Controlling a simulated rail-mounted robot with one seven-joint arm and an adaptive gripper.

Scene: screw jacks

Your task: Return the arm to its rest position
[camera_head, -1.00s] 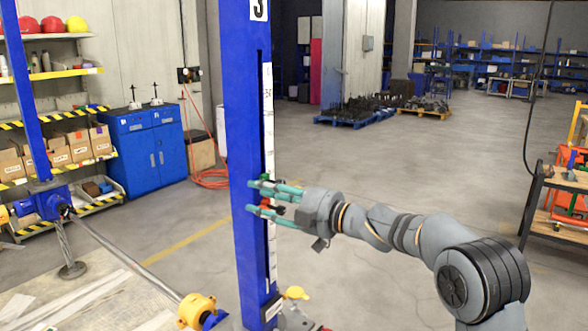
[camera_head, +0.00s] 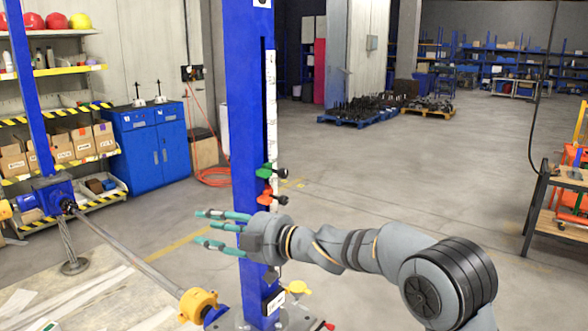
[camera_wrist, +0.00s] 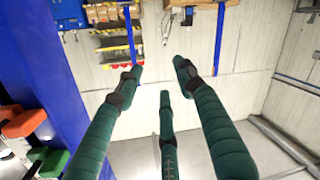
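My gripper (camera_head: 212,230) is at the end of my grey arm, in front of the blue column (camera_head: 250,120) in the head view. Its teal fingers point left and are spread apart with nothing between them. In the wrist view the fingers (camera_wrist: 160,90) are also spread and empty. On the column, a green clamp with a black knob (camera_head: 268,171) and a red clamp with a black knob (camera_head: 270,198) sit on the white scale, just above and right of my gripper. The blue column (camera_wrist: 45,70) shows left in the wrist view.
A yellow housing (camera_head: 198,305) with a long shaft lies low left. A blue cabinet (camera_head: 148,150) and a shelf with boxes (camera_head: 65,148) stand at the back left. A wooden-topped bench (camera_head: 565,178) is at the right. The floor between column and bench is clear.

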